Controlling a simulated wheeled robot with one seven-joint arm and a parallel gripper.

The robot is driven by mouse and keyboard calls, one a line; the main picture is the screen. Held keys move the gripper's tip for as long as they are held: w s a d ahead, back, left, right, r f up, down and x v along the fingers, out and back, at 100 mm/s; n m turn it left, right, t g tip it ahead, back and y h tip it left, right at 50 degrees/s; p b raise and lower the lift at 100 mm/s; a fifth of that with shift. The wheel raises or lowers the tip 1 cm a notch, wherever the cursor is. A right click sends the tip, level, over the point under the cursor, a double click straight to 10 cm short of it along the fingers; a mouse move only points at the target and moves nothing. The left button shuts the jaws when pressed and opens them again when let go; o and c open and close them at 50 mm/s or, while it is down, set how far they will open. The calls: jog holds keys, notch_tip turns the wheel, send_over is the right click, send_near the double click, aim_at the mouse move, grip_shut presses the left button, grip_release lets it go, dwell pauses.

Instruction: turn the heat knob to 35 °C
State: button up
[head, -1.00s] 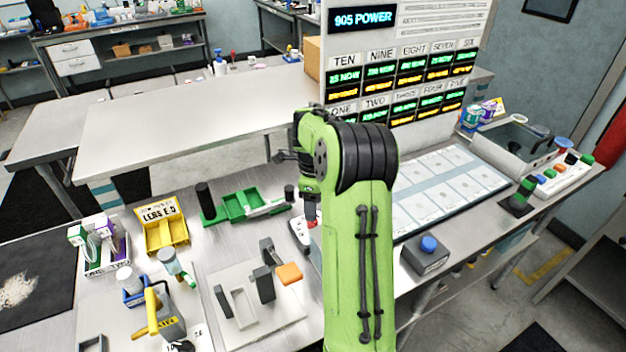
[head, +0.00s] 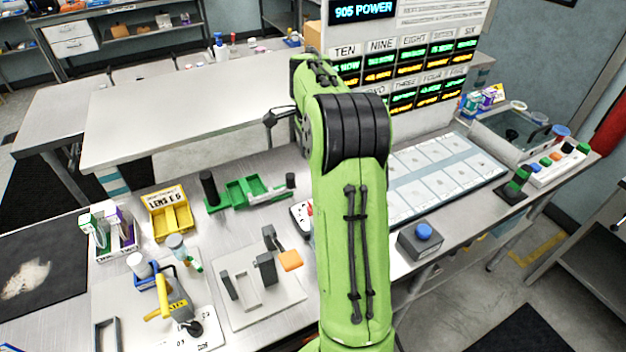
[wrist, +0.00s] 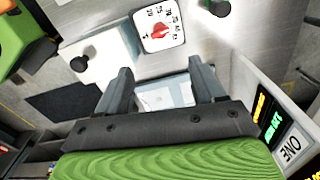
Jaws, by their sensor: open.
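The heat dial (wrist: 158,28) is a white plate with black numbers and a red knob (wrist: 161,31) at its centre, near the top of the wrist view. The numbers are small and I cannot tell which one the knob points at. In the head view the white dial plate (head: 298,212) shows just left of my green arm, which partly covers it. My gripper (wrist: 160,66) is open and empty in the wrist view. Its two dark fingers are apart, below the dial in the picture and not touching the knob. My arm hides the gripper in the head view.
A green tray (head: 240,196), a yellow bin (head: 171,220) and a grey fixture with an orange block (head: 290,261) stand left of my arm. A blue-button box (head: 421,242) is to the right. The lit display board (head: 405,45) stands behind my arm.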

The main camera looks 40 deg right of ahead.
notch_tip(320, 180, down, 15)
jog(key=n+b, duration=0.2)
jog(key=shift+f+n, duration=0.2)
jog(key=shift+n, duration=0.1)
